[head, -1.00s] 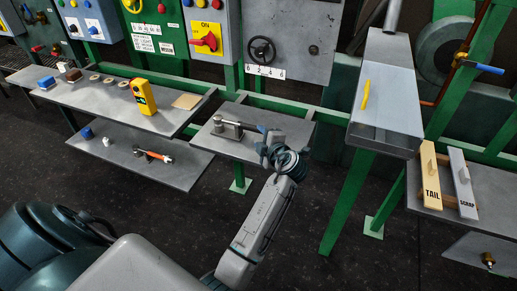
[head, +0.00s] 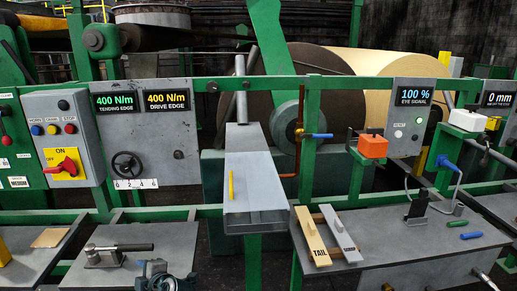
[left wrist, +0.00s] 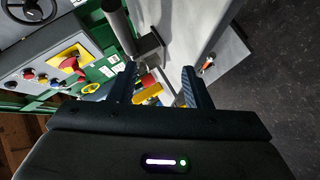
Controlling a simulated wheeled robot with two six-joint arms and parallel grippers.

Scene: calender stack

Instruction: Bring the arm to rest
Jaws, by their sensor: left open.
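My left gripper (head: 165,278) shows at the bottom edge of the head view, in front of the small shelf with the clamp; most of its arm is out of the picture. In the left wrist view its two dark fingers (left wrist: 157,90) are spread apart. Nothing is clearly held between them. Yellow and red shapes show between the fingers and look to lie beyond them.
A grey chute (head: 255,190) with a yellow marker stands to the right. TAIL (head: 311,236) and SCRAP (head: 341,234) bars lie on the right bench. An orange-handled tool (left wrist: 207,64) lies on a grey surface.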

